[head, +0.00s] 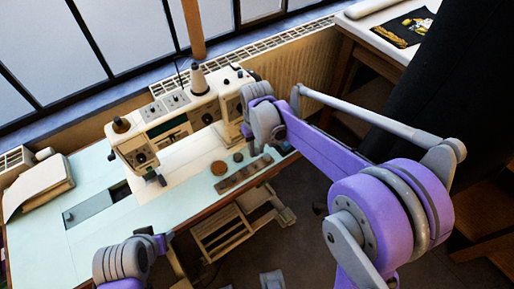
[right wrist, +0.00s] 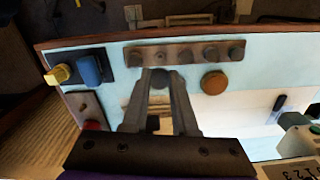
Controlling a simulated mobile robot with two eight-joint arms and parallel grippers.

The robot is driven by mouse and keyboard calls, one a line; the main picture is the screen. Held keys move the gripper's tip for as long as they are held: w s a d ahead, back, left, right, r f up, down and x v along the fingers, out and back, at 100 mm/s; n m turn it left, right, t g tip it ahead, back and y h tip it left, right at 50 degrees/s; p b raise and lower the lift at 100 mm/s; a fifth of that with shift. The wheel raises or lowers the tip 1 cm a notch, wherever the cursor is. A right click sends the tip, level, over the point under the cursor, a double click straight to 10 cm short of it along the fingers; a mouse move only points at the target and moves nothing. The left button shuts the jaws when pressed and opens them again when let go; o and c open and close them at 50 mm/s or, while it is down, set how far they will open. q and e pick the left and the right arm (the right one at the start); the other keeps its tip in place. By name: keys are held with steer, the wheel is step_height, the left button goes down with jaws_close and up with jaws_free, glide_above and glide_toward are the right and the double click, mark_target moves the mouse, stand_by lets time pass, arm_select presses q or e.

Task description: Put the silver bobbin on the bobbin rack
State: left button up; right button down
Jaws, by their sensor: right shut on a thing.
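In the head view my right wrist covers much of this gripper.
A brown round disc (right wrist: 214,83) lies beside the rack. A dark box with a yellow knob and a blue knob (right wrist: 90,70) stands at the table's edge. The cream sewing machine (head: 150,140) is left of the right gripper. The table's left front is clear.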

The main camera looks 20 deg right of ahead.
mark_target(256, 167)
steer(key=shift+s+f+b, duration=0.2)
steer(key=shift+f+b, duration=0.15)
steer(key=shift+f, duration=0.2)
steer(key=shift+w+f+b, duration=0.1)
steer(key=shift+f+b, duration=1.8)
steer(key=shift+f, duration=1.1)
steer(key=c, duration=0.6)
jaws_free()
steer(key=shift+r+p, duration=0.5)
steer(key=shift+r, duration=4.85)
